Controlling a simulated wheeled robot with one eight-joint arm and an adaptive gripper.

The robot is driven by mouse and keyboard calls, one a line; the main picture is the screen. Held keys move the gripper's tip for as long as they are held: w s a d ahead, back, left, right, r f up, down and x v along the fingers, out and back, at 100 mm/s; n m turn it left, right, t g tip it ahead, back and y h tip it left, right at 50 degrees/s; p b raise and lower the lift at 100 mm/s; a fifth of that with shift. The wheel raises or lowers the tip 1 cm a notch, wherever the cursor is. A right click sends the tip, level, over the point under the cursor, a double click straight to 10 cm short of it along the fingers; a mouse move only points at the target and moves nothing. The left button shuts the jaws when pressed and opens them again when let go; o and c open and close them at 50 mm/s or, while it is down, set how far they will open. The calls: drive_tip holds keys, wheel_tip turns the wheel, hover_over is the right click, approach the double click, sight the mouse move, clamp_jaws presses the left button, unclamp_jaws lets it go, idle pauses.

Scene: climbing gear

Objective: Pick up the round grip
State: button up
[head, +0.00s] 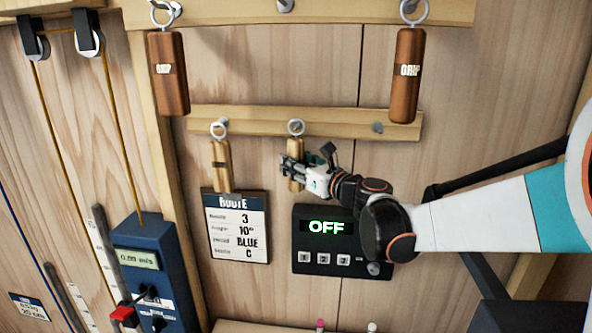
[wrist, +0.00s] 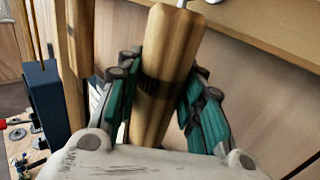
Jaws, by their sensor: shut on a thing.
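The light wooden round grip (head: 296,183) hangs upright in the head view, below a metal ring (head: 296,127) on the lower wooden rail. My gripper (head: 292,166) reaches in from the right and is shut around the grip's middle. In the wrist view the grip (wrist: 168,50) appears as a tilted wooden cylinder with a dark band. The teal-padded fingers of my gripper (wrist: 158,92) lie on both sides of it. The grip's lower end is hidden behind the gripper body in the wrist view.
A similar light grip (head: 221,165) hangs to the left. Two darker grips, left (head: 170,85) and right (head: 405,75), hang from the upper rail. A route board (head: 237,226) and a black OFF panel (head: 343,240) sit below. A bare peg (head: 377,127) is right on the lower rail (head: 340,119).

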drive_tip(key=s+a, duration=0.1)
drive_tip(key=s, duration=0.8)
drive_tip(key=s+a+b, duration=0.1)
drive_tip(key=s+a, duration=0.1)
drive_tip(key=s, duration=0.6)
drive_tip(key=shift+s+a+b, duration=0.25)
drive_tip(key=shift+s+b, duration=0.05)
drive_tip(key=shift+s, duration=0.05)
